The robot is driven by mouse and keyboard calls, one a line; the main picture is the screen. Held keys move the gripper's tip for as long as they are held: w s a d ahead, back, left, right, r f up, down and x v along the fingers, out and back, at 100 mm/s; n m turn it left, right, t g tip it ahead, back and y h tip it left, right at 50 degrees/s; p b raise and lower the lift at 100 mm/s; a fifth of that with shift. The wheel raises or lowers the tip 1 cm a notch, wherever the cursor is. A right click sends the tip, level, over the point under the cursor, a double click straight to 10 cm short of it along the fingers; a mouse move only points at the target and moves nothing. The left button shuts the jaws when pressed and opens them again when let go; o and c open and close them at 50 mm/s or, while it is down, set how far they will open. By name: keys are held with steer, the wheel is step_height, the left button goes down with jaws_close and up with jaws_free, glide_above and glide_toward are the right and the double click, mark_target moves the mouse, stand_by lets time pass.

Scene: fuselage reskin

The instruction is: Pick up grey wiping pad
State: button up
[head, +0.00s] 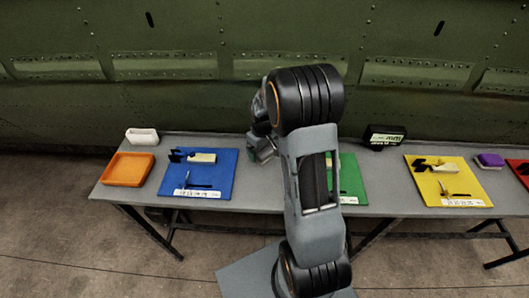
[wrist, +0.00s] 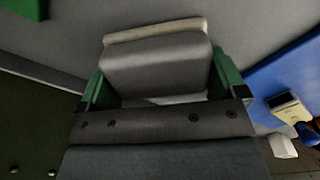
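The grey wiping pad (wrist: 155,62) is a grey block with a pale strip along its far edge. In the wrist view it lies between the two green fingers of my gripper (wrist: 160,85). The fingers are close along its left and right sides, and I see no clear gap. I cannot tell whether they grip it or only straddle it. In the head view my gripper (head: 262,150) is low over the table, between the blue and green mats, and the arm hides much of that spot. I cannot tell whether the pad touches the table.
The grey table (head: 258,198) holds a blue mat (head: 222,180), a green mat (head: 350,178) and a yellow mat (head: 428,178) with parts. An orange tray (head: 128,169) and a white block (head: 141,135) are left. A black display (head: 385,137) stands at the back, before the green fuselage (head: 180,100).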

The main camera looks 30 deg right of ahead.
steer(key=c, duration=0.4)
steer(key=shift+r, duration=0.45)
step_height(320, 180, up, 2)
steer(key=shift+r, duration=0.1)
steer(key=s+a+r+b, duration=0.1)
steer(key=s+a+r, duration=0.8)
steer(key=s+r, duration=0.1)
steer(key=shift+s+a+b, duration=0.15)
steer(key=shift+a+b, duration=0.15)
steer(key=shift+b, duration=0.05)
